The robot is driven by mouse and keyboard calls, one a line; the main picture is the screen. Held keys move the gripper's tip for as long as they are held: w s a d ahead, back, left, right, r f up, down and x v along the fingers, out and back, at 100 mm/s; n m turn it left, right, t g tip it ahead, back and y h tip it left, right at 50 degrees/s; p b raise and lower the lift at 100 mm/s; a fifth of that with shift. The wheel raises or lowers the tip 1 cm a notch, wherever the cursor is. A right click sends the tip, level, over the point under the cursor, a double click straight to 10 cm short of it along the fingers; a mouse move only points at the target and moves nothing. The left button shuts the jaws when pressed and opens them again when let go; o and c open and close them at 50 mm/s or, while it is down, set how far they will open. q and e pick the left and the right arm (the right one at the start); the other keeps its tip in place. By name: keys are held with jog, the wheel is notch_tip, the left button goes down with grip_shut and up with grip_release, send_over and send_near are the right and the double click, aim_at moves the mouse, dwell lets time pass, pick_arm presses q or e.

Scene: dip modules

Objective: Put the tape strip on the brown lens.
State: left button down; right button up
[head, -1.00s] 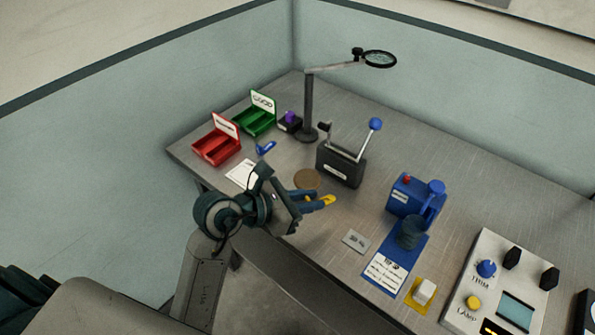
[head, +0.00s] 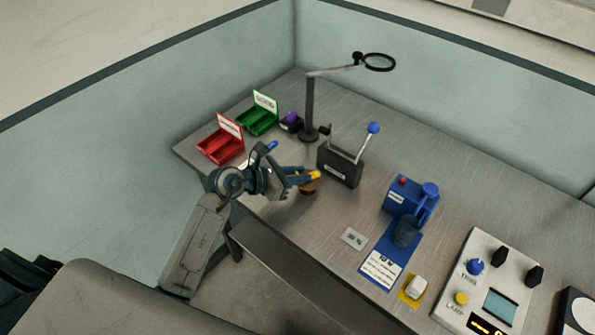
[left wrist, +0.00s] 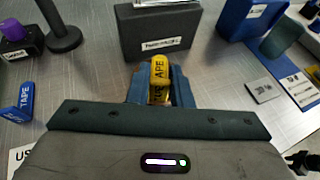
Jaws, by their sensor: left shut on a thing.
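My left gripper (head: 308,176) is shut on a yellow tape strip (head: 315,175), lettered TAPE in the left wrist view (left wrist: 159,73). In the head view the strip is over or right beside the brown lens (head: 309,188), a small round disc on the bench, partly covered by the gripper. I cannot tell whether the strip touches the lens. In the left wrist view the fingers and strip hide most of what lies below. My right gripper is not in view.
A black box with a blue-knobbed lever (head: 340,166) stands close behind the gripper. A blue tape piece (left wrist: 22,102) lies to the left. Red (head: 220,148) and green (head: 258,120) trays, a magnifier stand (head: 309,110) and a blue device (head: 408,197) stand around.

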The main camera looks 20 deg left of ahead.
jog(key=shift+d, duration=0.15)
pick_arm(q)
jog(key=shift+f, duration=0.2)
jog(key=c, duration=1.3)
grip_release()
jog(key=shift+r, duration=0.1)
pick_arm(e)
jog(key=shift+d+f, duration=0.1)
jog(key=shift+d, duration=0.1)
pick_arm(q)
jog(key=shift+a+r, duration=0.1)
jog(key=shift+s+a+r, duration=0.1)
jog(key=shift+s+a, duration=0.2)
jog(key=b+v, duration=0.3)
jog(key=v, duration=0.8)
jog(key=shift+r, duration=0.2)
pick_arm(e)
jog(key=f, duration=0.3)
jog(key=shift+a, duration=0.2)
